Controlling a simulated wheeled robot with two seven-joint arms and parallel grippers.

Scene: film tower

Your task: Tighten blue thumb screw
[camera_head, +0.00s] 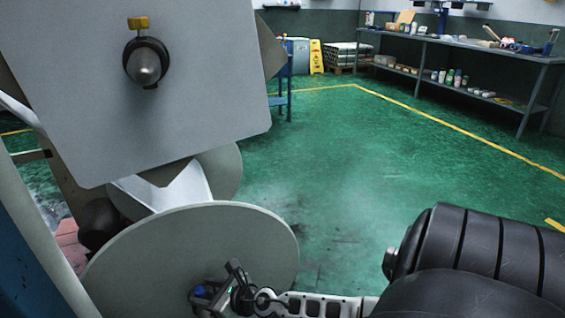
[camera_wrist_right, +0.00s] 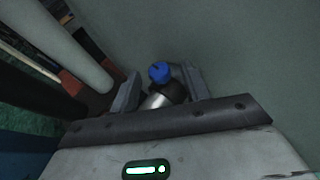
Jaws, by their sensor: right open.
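The blue thumb screw (camera_head: 199,291) sits near the middle of the lower round grey disc (camera_head: 240,228), low in the head view. In the right wrist view the blue screw head (camera_wrist_right: 159,71) stands on a dark hub with a bright metal shaft part (camera_wrist_right: 157,101). My right gripper (camera_head: 216,286) reaches in from the right and is open at the hub. Its two fingers (camera_wrist_right: 162,84) stand to either side of the hub and blue screw in the wrist view. I cannot tell whether they touch it. My left gripper is not in view.
A large grey square plate (camera_head: 210,90) fills the upper left, with a yellow thumb screw (camera_head: 138,22) above its dark hub (camera_head: 146,62). A loaded shelf bench (camera_head: 450,45) stands far back right. The green floor (camera_head: 370,150) between is clear.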

